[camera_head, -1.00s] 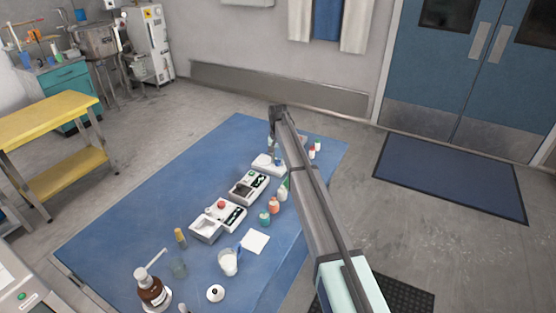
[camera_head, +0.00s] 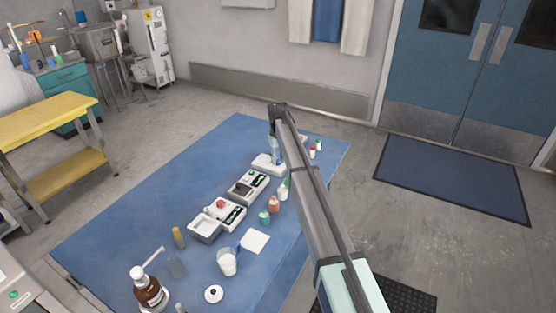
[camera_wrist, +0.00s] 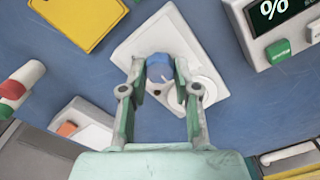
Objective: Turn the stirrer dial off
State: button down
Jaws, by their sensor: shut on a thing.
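The stirrer is a white, roughly square unit (camera_wrist: 127,53) with a round pale plate, seen tilted in the wrist view. It also shows in the head view as a white block (camera_head: 262,164) at the far end of the row of devices. A small blue part (camera_wrist: 154,59), which looks like its dial, sits between my fingertips. My gripper (camera_wrist: 160,75) is shut on it, with a finger on each side. In the head view my gripper (camera_head: 273,147) reaches down to the stirrer. The fingers hide part of the dial, so its setting cannot be read.
A device with a percent display (camera_wrist: 275,18) is close at the right in the wrist view. A yellow object (camera_wrist: 85,15) lies at its upper left. Several small bottles (camera_head: 273,204) stand near the devices. The left of the blue table (camera_head: 170,185) is clear.

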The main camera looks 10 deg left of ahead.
aim_at(278, 160)
jog(key=shift+n, duration=0.3)
jog(key=c, duration=0.8)
grip_release()
jog(key=shift+c, duration=0.2)
notch_tip(278, 160, up, 12)
